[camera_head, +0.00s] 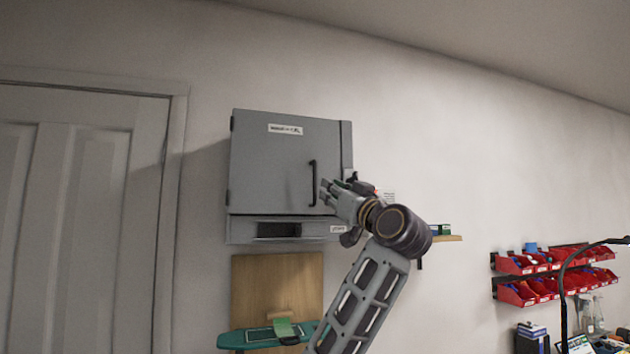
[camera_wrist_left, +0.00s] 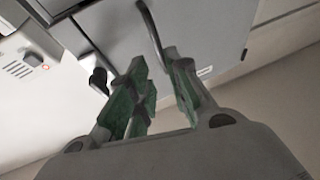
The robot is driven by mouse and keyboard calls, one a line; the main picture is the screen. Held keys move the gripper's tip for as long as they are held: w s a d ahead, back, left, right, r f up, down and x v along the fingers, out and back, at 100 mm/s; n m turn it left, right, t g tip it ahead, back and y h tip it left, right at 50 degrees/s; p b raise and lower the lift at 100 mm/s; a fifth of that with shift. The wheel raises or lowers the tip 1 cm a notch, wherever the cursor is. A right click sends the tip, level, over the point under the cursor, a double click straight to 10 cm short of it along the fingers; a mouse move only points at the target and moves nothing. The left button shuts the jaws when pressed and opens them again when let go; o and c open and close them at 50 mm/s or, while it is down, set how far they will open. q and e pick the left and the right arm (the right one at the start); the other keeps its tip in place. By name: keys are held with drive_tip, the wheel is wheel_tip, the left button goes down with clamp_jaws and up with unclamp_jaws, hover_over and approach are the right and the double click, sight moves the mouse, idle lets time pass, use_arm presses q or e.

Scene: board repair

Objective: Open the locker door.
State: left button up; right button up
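The locker (camera_head: 265,165) is a grey wall-mounted cabinet, and its door looks shut. A black vertical bar handle (camera_head: 313,183) is on the right part of the door. My left gripper (camera_head: 326,190) is just right of the handle, with its fingers pointing at the door. In the left wrist view the green-padded fingers (camera_wrist_left: 157,75) are spread apart. The handle (camera_wrist_left: 150,30) runs down toward the gap between them, and its near end is close to one finger; I cannot tell whether they touch. The right gripper is not in view.
Below the locker are a wooden panel (camera_head: 255,285) and a green board-like item (camera_head: 250,338). A grey room door (camera_head: 60,230) is at left. Red bins (camera_head: 515,264) hang at right. In the wrist view, a pale panel (camera_wrist_left: 20,105) with a small red light is beside the locker.

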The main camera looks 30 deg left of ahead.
sight(315, 199)
use_arm(q)
drive_tip(key=p+x, duration=0.1)
drive_tip(key=x, duration=0.8)
drive_tip(key=shift+a+p, duration=0.2)
drive_tip(key=shift+p, duration=0.15)
drive_tip(key=shift+w+a+r, duration=0.1)
drive_tip(key=shift+w+a, duration=0.1)
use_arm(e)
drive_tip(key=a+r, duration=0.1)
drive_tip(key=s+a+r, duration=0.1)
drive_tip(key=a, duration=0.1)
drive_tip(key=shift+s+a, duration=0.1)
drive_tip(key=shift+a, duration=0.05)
use_arm(q)
drive_tip(key=c, duration=0.4)
clamp_jaws()
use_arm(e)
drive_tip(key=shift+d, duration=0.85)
